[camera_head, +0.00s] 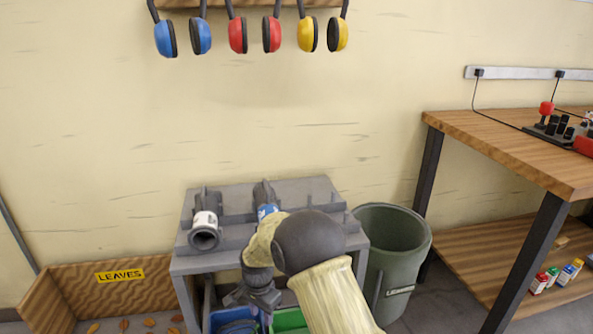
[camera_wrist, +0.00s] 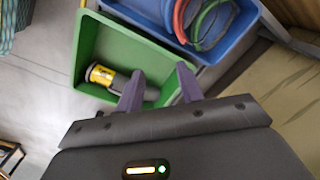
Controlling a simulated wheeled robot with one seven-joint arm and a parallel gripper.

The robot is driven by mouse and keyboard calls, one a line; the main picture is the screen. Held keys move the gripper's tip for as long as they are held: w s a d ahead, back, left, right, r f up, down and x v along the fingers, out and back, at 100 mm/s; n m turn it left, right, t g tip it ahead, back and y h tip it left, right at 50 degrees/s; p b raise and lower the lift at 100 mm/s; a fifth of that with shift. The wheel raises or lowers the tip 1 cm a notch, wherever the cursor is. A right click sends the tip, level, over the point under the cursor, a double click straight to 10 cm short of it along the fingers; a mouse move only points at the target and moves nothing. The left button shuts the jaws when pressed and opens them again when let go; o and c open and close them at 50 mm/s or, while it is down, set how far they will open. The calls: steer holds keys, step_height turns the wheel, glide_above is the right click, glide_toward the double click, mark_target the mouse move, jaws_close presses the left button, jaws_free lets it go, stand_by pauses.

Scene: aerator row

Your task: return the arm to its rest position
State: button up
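My arm reaches in from the lower right of the head view. Its gripper (camera_head: 258,296) hangs in front of the grey stand, by the bins. In the wrist view the two fingers of my gripper (camera_wrist: 158,82) are apart, with nothing held between them. Below the fingers is a green bin (camera_wrist: 92,45). A grey cylinder with a yellow band (camera_wrist: 101,75) lies in it, partly hidden behind a finger.
The grey stand (camera_head: 320,192) holds a white-labelled aerator (camera_head: 204,230) and a blue-labelled one (camera_head: 266,208), partly hidden by my arm. A blue bin (camera_wrist: 238,38) holds hoses. A green barrel (camera_head: 405,245) and wooden workbench (camera_head: 500,150) stand right; a leaf box (camera_head: 60,280) left.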

steer(key=s+d+r+n+t+p, duration=0.15)
steer(key=s+d+r, duration=0.25)
steer(key=d+r, duration=0.4)
steer(key=s+d+r+n+p, duration=0.1)
steer(key=s+d+r+n, duration=0.15)
steer(key=d+r, duration=0.45)
steer(key=s+d+r+n+p, duration=0.1)
steer(key=s+d+r+n, duration=0.2)
steer(key=s+d, duration=0.95)
step_height(320, 180, up, 38)
steer(key=a+p, duration=0.1)
steer(key=p, duration=3.7)
steer(key=shift+s+f+t, duration=0.2)
steer(key=shift+t, duration=0.25)
steer(key=shift+a, duration=0.1)
steer(key=shift+w, duration=0.15)
